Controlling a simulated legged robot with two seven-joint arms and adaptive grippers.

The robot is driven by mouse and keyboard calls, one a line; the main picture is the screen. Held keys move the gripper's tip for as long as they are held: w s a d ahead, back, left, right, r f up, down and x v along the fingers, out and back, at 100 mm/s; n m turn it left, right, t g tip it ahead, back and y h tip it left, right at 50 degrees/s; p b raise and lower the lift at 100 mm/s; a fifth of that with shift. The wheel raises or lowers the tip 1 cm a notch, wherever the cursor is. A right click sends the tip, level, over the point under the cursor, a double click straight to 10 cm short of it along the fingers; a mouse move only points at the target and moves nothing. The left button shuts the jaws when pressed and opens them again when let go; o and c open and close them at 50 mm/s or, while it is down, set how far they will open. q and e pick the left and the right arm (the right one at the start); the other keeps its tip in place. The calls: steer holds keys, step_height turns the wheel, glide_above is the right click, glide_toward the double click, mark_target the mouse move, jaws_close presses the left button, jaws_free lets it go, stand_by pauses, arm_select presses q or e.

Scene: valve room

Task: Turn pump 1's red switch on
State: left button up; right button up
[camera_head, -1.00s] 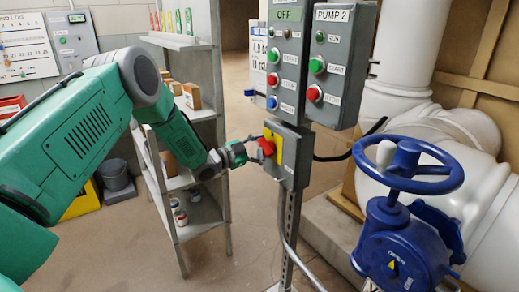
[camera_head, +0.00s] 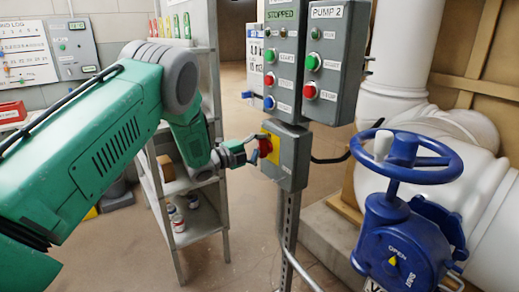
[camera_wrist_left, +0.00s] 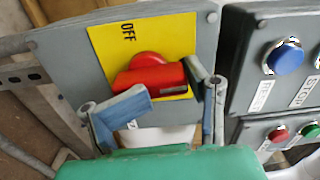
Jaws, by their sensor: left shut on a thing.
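The red switch (camera_head: 265,147) sits on a yellow plate (camera_head: 274,155) on the grey box below pump 1's panel. In the left wrist view, the red switch (camera_wrist_left: 152,78) has a round hub and a bar lying roughly across the picture. The word OFF shows on the yellow plate (camera_wrist_left: 168,36) above it; the plate's lower part is mostly hidden. My left gripper (camera_head: 253,153) is at the switch, its fingers on either side of the red bar, shut on it. The panel's display (camera_head: 281,15) reads STOPPED. My right gripper is not in view.
The pump 2 panel (camera_head: 328,60) stands right beside pump 1's panel, with green and red buttons. A blue valve wheel (camera_head: 452,165) and white pipes (camera_head: 480,215) fill the right. A grey shelf (camera_head: 203,220) stands behind my left arm.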

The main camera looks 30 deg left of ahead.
arm_select(q)
steer(key=shift+s+d+f+m, duration=0.15)
steer(key=shift+f+m, duration=0.1)
steer(key=shift+f, duration=0.15)
steer(key=shift+s+d+f+m, duration=0.15)
steer(key=shift+f+m, duration=0.1)
steer(key=shift+f, duration=0.15)
steer(key=shift+w, duration=0.1)
steer(key=shift+c, duration=0.2)
steer(key=o, duration=0.8)
steer(key=shift+c, duration=0.2)
steer(key=o, duration=0.8)
steer(key=shift+w+a+f, duration=0.1)
steer(key=shift+w, duration=0.1)
steer(key=shift+r, duration=0.2)
steer(key=shift+s+a, duration=0.3)
steer(key=shift+s, duration=0.05)
steer(key=v, duration=1.1)
steer(key=shift+s+f, duration=0.1)
steer(key=shift+f, duration=0.05)
